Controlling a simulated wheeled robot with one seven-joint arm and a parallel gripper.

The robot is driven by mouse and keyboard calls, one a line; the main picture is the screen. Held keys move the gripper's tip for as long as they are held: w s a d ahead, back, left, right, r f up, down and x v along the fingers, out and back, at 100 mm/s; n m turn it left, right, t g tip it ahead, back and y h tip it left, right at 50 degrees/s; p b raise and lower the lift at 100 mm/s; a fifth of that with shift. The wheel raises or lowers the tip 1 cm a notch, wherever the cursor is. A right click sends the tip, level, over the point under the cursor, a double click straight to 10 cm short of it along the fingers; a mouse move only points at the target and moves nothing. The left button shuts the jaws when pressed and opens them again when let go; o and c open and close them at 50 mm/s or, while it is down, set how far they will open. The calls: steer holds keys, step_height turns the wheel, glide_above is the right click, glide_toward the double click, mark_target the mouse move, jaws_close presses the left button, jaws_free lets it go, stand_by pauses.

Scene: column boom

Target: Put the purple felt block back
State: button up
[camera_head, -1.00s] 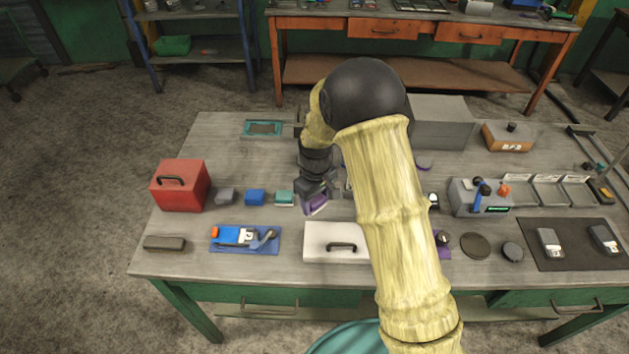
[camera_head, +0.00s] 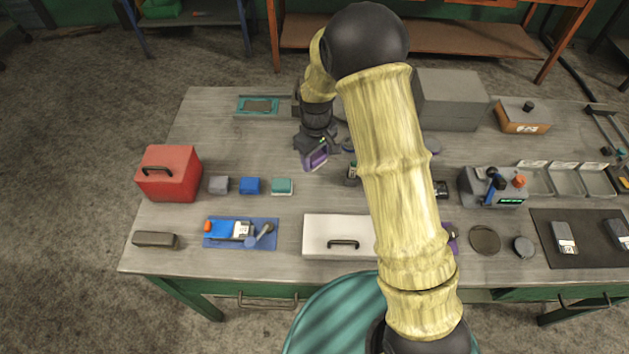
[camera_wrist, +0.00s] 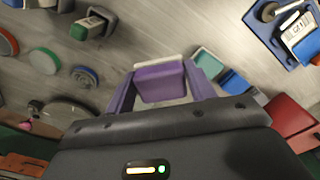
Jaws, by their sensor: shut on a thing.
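The purple felt block (camera_head: 316,159) is in my gripper (camera_head: 314,150), above the table, to the right of and slightly behind the teal block (camera_head: 282,186). In the wrist view the purple block (camera_wrist: 160,84) has a pale layer on one edge and sits between the two fingers of my gripper (camera_wrist: 161,90), which are shut on it. The teal block also shows in the wrist view (camera_wrist: 208,63), apart from the held block. A blue block (camera_head: 249,185) and a grey block (camera_head: 218,185) stand left of the teal one, in a row.
A white lidded box (camera_head: 340,236) stands in front of the gripper. A blue mat (camera_head: 222,243) with a tool and a red box (camera_head: 168,173) are to the left. A teal-rimmed tray (camera_head: 242,106) lies at the back. Bare tabletop shows right of the teal block. My arm hides the table's middle.

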steer(key=p, duration=0.1)
glide_above(315, 184)
steer(key=shift+f, duration=2.9)
steer(key=shift+d+f, duration=0.1)
steer(key=shift+f+p, duration=0.8)
steer(key=shift+f, duration=1.2)
steer(key=shift+f, duration=0.2)
steer(key=o, duration=1)
steer(key=shift+c, duration=0.2)
steer(key=shift+r, duration=0.1)
